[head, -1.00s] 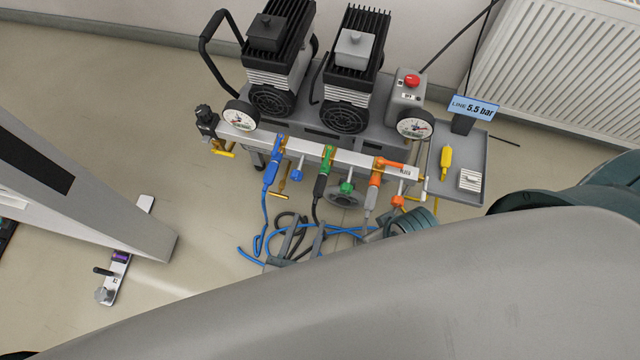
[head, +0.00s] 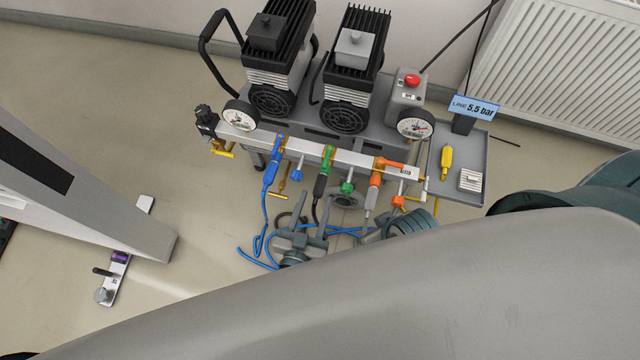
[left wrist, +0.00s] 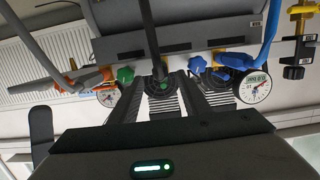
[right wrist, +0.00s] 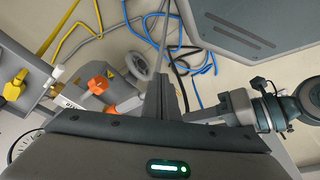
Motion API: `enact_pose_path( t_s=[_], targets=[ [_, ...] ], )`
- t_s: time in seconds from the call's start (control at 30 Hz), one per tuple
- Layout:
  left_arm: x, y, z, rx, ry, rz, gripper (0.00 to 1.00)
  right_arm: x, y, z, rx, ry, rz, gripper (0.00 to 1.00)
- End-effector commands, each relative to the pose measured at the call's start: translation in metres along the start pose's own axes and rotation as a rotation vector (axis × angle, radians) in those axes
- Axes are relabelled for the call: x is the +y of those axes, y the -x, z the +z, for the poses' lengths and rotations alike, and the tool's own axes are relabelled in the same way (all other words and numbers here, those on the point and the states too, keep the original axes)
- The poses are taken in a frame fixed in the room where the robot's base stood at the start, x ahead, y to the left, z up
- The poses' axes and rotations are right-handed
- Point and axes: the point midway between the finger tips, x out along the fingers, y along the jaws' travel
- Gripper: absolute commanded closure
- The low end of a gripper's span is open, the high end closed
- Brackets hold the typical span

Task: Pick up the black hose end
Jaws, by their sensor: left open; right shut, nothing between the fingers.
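The black hose end (head: 321,186) is a dark connector below a green coupling (head: 328,158) on the silver manifold, with its black hose hanging down. In the head view my left gripper (head: 310,210) is open just below this connector, with the hose seen between its fingers. In the left wrist view the black hose end (left wrist: 160,72) shows between the fingertips of my left gripper (left wrist: 168,80); whether they touch it I cannot tell. My right gripper (right wrist: 166,78) is shut and empty in its wrist view, with my left arm at its right.
A blue connector (head: 270,172) and an orange one (head: 375,180) flank the green one, with coloured valve knobs between. Blue hoses (head: 255,245) lie tangled below. The compressor (head: 300,120) stands behind. A grey tray (head: 470,160) is at right.

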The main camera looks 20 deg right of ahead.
Motion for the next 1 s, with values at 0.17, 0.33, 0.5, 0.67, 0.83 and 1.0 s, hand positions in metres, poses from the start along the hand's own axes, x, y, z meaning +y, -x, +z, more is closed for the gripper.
enact_pose_path(
  t_s=[0.17,0.33,0.5,0.67,0.83,1.0],
  targets=[
    [-0.002,-0.024,0.0,0.001,0.0,0.0,0.57,0.0,-0.002,0.0,0.006,0.0,-0.002,1.0],
    [-0.001,-0.037,0.0,0.0,0.001,0.0,0.57,-0.002,-0.003,-0.002,0.015,0.0,-0.006,1.0],
    [-0.002,-0.039,0.001,-0.001,0.001,0.0,0.57,-0.003,-0.002,-0.003,0.023,0.002,-0.008,1.0],
    [-0.002,-0.039,0.0,0.0,0.001,0.0,0.57,-0.004,-0.002,-0.004,0.024,0.003,-0.009,1.0],
    [-0.002,-0.038,0.0,0.0,0.0,0.0,0.57,-0.004,-0.002,-0.003,0.023,0.003,-0.009,1.0],
    [-0.002,-0.038,0.0,0.0,0.0,0.0,0.98,-0.003,-0.002,-0.003,0.021,0.003,-0.008,1.0]
  ],
)
